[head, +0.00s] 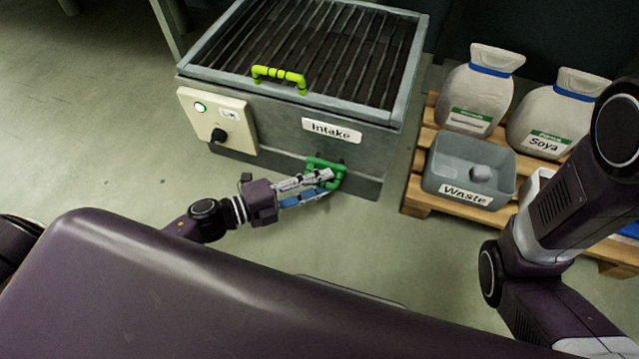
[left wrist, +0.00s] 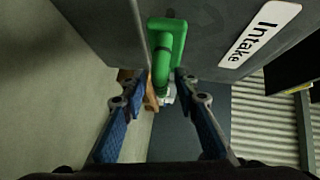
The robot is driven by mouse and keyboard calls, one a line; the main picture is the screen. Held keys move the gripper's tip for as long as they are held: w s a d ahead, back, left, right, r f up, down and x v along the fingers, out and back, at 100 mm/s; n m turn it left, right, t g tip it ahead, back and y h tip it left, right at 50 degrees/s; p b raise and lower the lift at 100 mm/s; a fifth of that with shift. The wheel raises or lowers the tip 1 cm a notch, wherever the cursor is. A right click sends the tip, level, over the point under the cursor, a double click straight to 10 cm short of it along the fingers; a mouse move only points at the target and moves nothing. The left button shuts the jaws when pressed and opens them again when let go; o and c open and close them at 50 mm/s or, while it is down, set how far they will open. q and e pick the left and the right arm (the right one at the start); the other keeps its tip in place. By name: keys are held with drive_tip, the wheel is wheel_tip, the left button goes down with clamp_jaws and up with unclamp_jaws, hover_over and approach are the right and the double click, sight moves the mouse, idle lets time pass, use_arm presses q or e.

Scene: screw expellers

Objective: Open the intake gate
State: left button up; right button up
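The intake box (head: 270,125) is a grey metal hopper with a barred top and an "Intake" label (head: 332,131). A green handle (head: 341,178) is low on its front face, below the label. It also shows in the left wrist view (left wrist: 165,45). My left gripper (head: 326,183) is at this handle, with its fingers on either side of the bar. In the left wrist view the fingers (left wrist: 160,88) stand apart, and background shows between the left finger and the bar. Firm contact is not visible. My right gripper is outside the view.
A yellow-green handle (head: 279,77) sits on the barred top. A control panel (head: 217,120) has a lit green button and a black knob. A pallet (head: 415,190) at right bears sacks (head: 477,95) and a grey waste bin (head: 468,172). Floor left is clear.

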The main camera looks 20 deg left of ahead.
use_arm(q)
clamp_jaws()
idle(0.3)
